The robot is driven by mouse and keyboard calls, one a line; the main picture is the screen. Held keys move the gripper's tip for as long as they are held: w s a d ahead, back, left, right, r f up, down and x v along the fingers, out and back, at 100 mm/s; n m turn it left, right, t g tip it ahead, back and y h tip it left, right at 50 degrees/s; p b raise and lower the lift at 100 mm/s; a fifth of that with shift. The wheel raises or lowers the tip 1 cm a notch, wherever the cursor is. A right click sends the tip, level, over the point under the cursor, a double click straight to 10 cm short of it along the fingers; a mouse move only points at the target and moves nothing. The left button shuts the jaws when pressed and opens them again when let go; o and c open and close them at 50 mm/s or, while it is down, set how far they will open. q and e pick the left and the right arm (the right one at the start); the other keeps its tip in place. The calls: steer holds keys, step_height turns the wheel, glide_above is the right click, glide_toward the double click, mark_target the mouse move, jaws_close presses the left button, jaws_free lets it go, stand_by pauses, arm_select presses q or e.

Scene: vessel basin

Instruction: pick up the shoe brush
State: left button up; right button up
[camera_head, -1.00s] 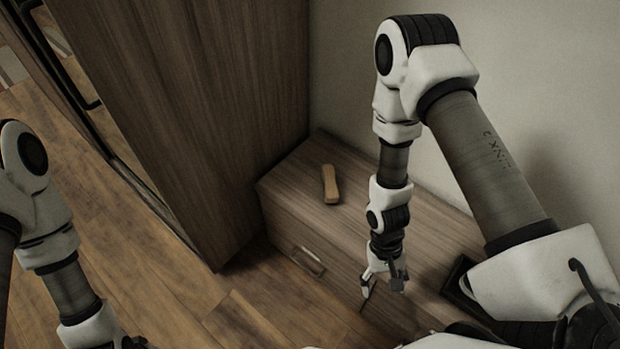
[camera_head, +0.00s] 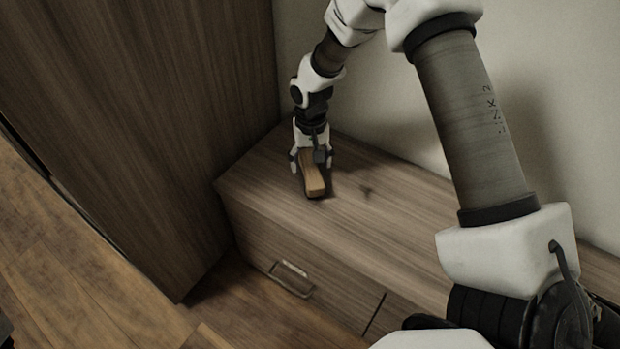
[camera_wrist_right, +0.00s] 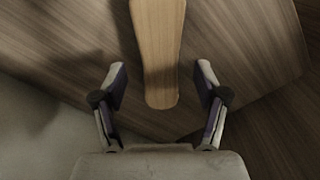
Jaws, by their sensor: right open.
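The shoe brush (camera_head: 314,182) is a tan wooden block lying on top of the low wooden cabinet, near its far left end. My right gripper (camera_head: 311,168) is over the brush's back end, pointing down, with its fingers open. In the right wrist view the brush (camera_wrist_right: 158,50) runs up from between the fingertips of the open right gripper (camera_wrist_right: 161,82), with a gap on each side. The gripper hides part of the brush in the head view. My left gripper is not in view.
The low cabinet (camera_head: 400,215) has a drawer with a metal handle (camera_head: 292,278) on its front. A tall wooden wardrobe (camera_head: 130,120) stands close on the left. A pale wall (camera_head: 370,100) rises behind. The cabinet top right of the brush is clear.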

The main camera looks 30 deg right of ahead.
mark_target(311, 167)
step_height(311, 167, down, 3)
steer(key=shift+f, duration=0.1)
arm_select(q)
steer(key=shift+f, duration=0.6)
arm_select(e)
steer(key=shift+r, duration=0.2)
jaws_close()
steer(key=shift+r, duration=0.1)
steer(key=shift+r, duration=0.25)
step_height(311, 167, up, 3)
steer(key=shift+r+p, duration=0.2)
steer(key=shift+p, duration=0.7)
steer(key=s+a+p, duration=0.1)
steer(key=s+a, duration=0.1)
steer(key=s, duration=0.2)
steer(key=s+a+p, duration=0.1)
steer(key=s+a, duration=0.2)
steer(key=s, duration=0.2)
steer(key=s+a+r+p, duration=0.1)
steer(key=s+a, duration=0.2)
steer(key=s, duration=0.1)
steer(key=shift+s+a, duration=0.1)
steer(key=shift+s, duration=0.05)
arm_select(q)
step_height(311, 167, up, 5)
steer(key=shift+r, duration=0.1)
arm_select(e)
steer(key=shift+s+a, duration=0.1)
steer(key=shift+s, duration=0.1)
